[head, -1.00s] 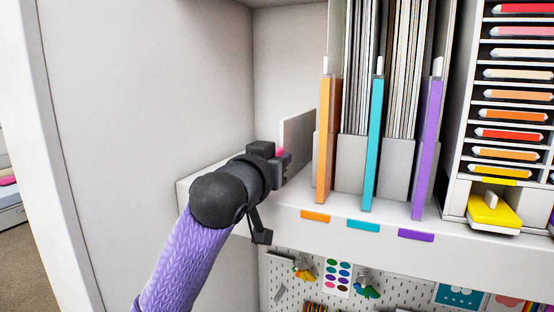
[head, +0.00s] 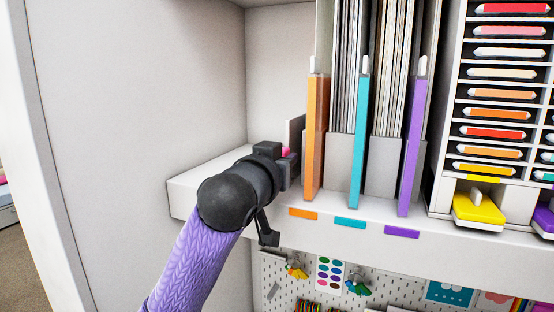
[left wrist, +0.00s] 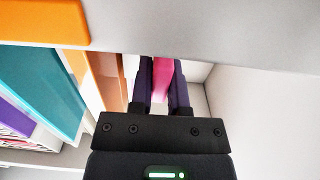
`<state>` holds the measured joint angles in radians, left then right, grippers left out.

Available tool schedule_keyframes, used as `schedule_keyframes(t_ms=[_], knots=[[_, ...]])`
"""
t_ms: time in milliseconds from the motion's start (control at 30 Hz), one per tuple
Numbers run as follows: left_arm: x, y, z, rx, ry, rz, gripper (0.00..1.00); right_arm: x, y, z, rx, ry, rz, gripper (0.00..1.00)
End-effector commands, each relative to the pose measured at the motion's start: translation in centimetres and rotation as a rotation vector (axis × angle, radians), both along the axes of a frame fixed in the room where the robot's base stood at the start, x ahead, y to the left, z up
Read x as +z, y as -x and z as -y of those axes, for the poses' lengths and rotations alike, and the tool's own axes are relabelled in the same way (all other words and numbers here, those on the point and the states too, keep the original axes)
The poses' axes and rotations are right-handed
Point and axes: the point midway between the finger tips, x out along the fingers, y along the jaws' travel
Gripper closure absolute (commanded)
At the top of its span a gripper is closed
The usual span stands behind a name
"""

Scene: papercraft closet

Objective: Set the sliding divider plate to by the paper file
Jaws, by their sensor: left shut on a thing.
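The sliding divider plate (head: 297,129) is a thin pale upright panel on the white shelf, just left of the paper file's orange front (head: 315,135). A narrow strip of it shows, and I cannot tell whether they touch. Its pink grip (head: 286,151) also shows in the left wrist view (left wrist: 163,78). My left gripper (head: 288,168) is shut on this pink grip, with a dark finger on each side in the left wrist view (left wrist: 163,90). My gripper hides the plate's lower part. My right gripper is not in view.
Teal (head: 358,140) and purple (head: 412,150) fronts with papers stand right of the orange one. A tray rack (head: 450,110) and a yellow-handled piece (head: 478,212) are farther right. The shelf (head: 195,180) is bare at left. A pegboard (head: 285,270) hangs below.

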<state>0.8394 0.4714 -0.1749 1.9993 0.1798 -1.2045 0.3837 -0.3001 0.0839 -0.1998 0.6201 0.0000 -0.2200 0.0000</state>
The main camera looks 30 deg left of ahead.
Motion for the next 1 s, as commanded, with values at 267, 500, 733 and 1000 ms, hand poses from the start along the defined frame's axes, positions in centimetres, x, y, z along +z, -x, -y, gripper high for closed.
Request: schedule_keyframes(t_ms=[267,500,733,1000], knots=[[-0.1,0.0,0.0,0.0,0.001,-0.002,0.44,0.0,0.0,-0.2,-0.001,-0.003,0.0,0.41],[-0.1,0.2,0.0,0.001,0.001,0.0,0.44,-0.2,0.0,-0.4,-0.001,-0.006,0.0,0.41],[-0.4,4.0,0.2,0.0,0.0,0.005,0.44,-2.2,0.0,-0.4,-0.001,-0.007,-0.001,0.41],[-0.2,9.0,0.5,-0.002,0.001,0.003,0.44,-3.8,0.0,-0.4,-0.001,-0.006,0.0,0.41]])
